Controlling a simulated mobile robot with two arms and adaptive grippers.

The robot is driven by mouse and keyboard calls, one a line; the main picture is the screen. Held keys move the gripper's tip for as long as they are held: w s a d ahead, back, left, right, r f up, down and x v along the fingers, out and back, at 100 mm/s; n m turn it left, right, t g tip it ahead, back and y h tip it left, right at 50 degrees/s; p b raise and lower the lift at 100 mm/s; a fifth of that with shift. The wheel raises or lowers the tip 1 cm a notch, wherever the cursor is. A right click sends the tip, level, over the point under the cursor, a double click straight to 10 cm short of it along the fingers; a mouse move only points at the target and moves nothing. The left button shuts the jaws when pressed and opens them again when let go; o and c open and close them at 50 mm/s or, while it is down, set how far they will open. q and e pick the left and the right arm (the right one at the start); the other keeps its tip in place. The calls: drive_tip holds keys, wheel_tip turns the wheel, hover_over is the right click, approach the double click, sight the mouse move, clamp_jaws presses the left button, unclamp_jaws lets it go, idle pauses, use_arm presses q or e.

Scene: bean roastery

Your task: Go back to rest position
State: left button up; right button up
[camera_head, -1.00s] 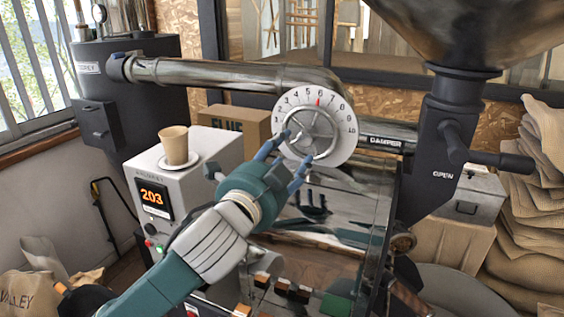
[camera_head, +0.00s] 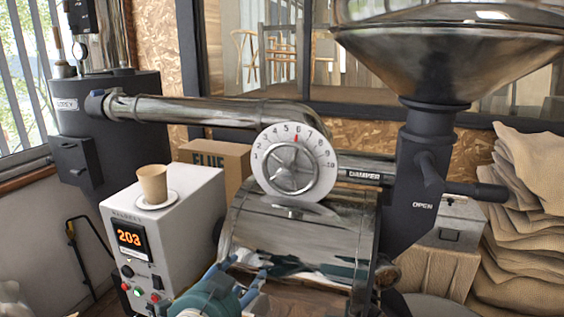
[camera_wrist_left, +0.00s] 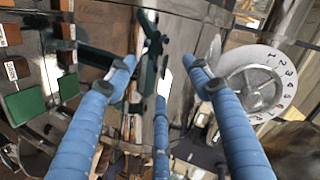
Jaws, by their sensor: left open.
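My left gripper (camera_head: 246,268) is at the bottom of the head view, in front of the roaster drum and below the damper dial. Its blue fingers are spread and empty, and the lower part of the arm is out of the picture. In the left wrist view the same gripper (camera_wrist_left: 160,76) shows its fingers apart with nothing between them. The white damper dial (camera_head: 293,163) has numbers round its rim and a red mark at the top. It also shows at the right of the left wrist view (camera_wrist_left: 262,88), apart from the fingers. My right gripper is not in view.
The control box (camera_head: 188,232) reads 203 and carries a paper cup (camera_head: 153,183) on a saucer. A metal pipe (camera_head: 205,110) runs behind the dial. The hopper (camera_head: 450,60) and a dark handle (camera_head: 478,190) are at the right. Stacked sacks (camera_head: 520,230) stand beyond.

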use_arm(q)
drive_tip(key=s+a+f+n+g+y, duration=0.1)
drive_tip(key=s+a+f+n+g, duration=0.15)
drive_tip(key=s+f, duration=0.45)
drive_tip(key=s+a+f+n+g+y, duration=0.1)
drive_tip(key=s+a+f+n+g, duration=0.2)
drive_tip(key=f, duration=0.7)
drive_tip(key=s+a+f+n+g+y, duration=0.1)
drive_tip(key=s+a+f+n+g, duration=0.15)
drive_tip(key=s+f, duration=0.55)
drive_tip(key=s+a+f+n+g, duration=0.2)
drive_tip(key=s+a+f+n, duration=0.15)
drive_tip(key=s, duration=0.75)
wheel_tip(320, 180, down, 31)
drive_tip(key=s+m+g+b, duration=0.1)
drive_tip(key=s+b, duration=0.1)
drive_tip(key=b, duration=0.3)
drive_tip(key=s+a+f+g+b, duration=0.1)
drive_tip(key=s+a+f+b, duration=0.2)
drive_tip(key=s+f, duration=1.4)
wheel_tip(320, 180, down, 3)
drive_tip(key=shift+f+b, duration=0.15)
drive_tip(key=shift+b, duration=0.5)
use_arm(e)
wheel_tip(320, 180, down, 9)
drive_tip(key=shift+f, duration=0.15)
